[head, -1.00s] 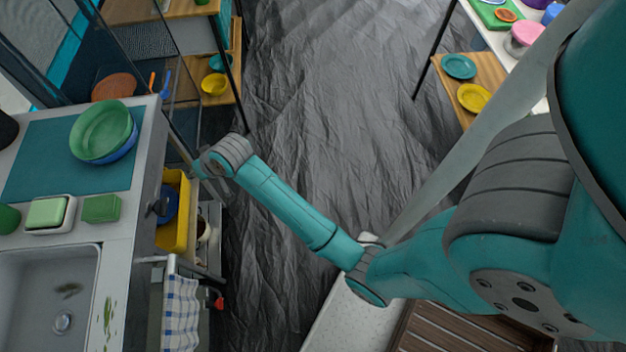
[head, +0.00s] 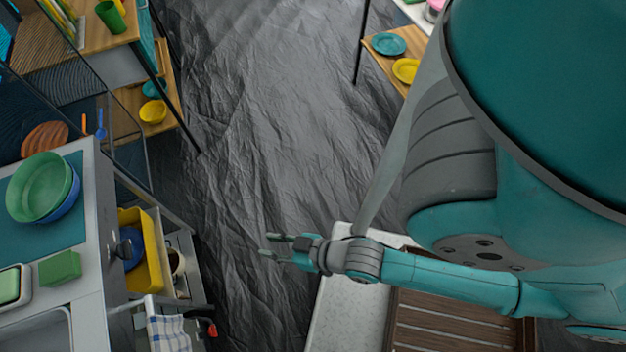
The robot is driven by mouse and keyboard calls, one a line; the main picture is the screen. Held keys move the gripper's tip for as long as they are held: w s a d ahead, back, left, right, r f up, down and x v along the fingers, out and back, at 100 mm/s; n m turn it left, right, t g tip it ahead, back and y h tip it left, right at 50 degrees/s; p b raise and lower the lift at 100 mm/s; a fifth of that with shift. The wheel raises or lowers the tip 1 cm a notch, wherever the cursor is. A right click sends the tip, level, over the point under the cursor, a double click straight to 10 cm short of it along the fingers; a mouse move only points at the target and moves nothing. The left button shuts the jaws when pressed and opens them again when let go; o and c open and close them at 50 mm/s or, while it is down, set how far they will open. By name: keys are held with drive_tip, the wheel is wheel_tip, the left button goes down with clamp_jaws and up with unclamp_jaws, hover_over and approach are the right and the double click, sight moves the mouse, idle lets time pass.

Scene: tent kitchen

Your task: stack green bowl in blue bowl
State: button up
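The green bowl (head: 40,184) sits in the blue bowl (head: 66,205) on the teal mat at the left, on the counter. Only a strip of the blue bowl shows below the green rim. The green bowl looks slightly tilted. My gripper (head: 268,246) is over the dark floor, well to the right of the bowls and apart from them. Its two fingers are spread, with nothing between them.
The counter (head: 88,280) holds a green block (head: 60,268) and a sink edge. A yellow bin (head: 150,250) stands in an open drawer beside it. Shelves with a yellow bowl (head: 153,112) stand behind. The crumpled dark floor (head: 265,120) is clear.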

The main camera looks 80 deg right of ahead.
drive_tip(key=s+r+n+t, duration=0.1)
drive_tip(key=s+r, duration=0.9)
drive_tip(key=r, duration=0.1)
drive_tip(key=shift+s+a+n+t, duration=0.25)
drive_tip(key=shift+s+n+t, duration=0.1)
drive_tip(key=shift+n+t, duration=0.05)
drive_tip(key=shift+r, duration=0.1)
